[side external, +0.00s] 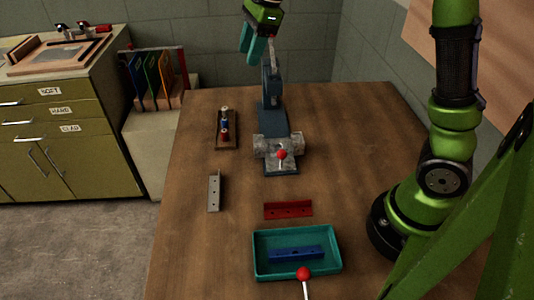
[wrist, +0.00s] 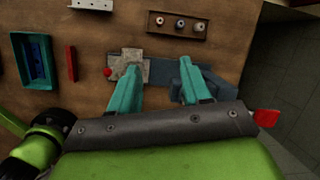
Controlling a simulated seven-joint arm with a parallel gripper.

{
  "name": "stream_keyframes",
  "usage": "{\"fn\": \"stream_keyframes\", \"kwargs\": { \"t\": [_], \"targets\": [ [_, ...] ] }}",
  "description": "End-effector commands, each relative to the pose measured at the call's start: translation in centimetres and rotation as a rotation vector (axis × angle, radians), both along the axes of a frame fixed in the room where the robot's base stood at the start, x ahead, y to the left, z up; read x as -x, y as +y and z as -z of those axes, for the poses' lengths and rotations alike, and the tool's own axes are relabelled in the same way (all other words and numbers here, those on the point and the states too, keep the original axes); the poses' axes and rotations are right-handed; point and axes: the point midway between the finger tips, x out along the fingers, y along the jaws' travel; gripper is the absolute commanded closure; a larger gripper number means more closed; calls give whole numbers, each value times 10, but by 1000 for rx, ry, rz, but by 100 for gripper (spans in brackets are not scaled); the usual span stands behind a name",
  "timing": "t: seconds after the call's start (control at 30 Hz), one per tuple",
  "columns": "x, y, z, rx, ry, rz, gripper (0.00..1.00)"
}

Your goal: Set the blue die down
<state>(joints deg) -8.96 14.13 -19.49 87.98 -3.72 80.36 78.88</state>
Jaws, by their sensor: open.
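The blue die (side external: 296,254), a long blue bar with holes, lies in the teal tray (side external: 259,241) at the front of the table. In the wrist view the blue die (wrist: 37,60) shows inside the tray (wrist: 22,76) at the left. My gripper (side external: 251,50) is high above the back of the table, over the blue-grey bench machine (side external: 270,95), far from the tray. In the wrist view my gripper (wrist: 160,84) has its two teal fingers apart with nothing between them.
A red bar (side external: 288,209) lies just behind the tray, and a grey bar (side external: 214,191) lies to the left. A wooden holder (side external: 226,143) with small pieces stands at the back left. A red-knobbed rod (side external: 303,273) overlaps the tray's front edge. Right of the tray is bare table.

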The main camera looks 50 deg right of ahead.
Motion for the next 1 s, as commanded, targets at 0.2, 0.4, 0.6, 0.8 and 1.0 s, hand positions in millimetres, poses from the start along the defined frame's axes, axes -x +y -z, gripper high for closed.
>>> {"fn": "stream_keyframes", "kwargs": {
  "t": [0.2, 0.4, 0.6, 0.8, 1.0],
  "targets": [
    [90, 18, -28, 143, -282, -579, 52],
    [165, 37, -19, 410, -494, -1080, 52],
    [207, 43, 3, 648, -582, -1399, 52],
    [217, 44, 12, 722, -595, -1493, 52],
    [217, 44, 11, 720, -594, -1492, 52]
  ]
}}
